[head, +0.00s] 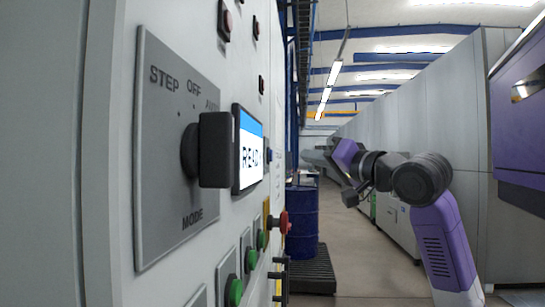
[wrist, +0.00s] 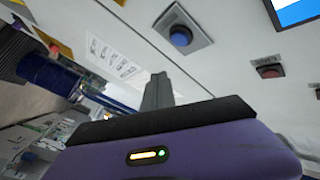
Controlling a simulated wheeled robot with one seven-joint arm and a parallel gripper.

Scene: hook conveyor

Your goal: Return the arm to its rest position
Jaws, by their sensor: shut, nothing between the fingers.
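My arm reaches up at the right of the head view, clear of the control panel (head: 222,215). My gripper (head: 308,156) points left toward the far part of the panel. In the wrist view my gripper (wrist: 158,80) shows as one dark grey block of closed fingers beyond the purple housing. It is shut and empty, and it looks apart from the panel face. Its exact distance from the panel cannot be told.
The panel carries a mode knob (head: 212,150), a screen (head: 249,149), green buttons (head: 234,291) and a red emergency stop (head: 281,223). A blue button (wrist: 181,36) is near the gripper. A blue barrel (head: 302,213) stands behind. The aisle floor (head: 365,265) is open.

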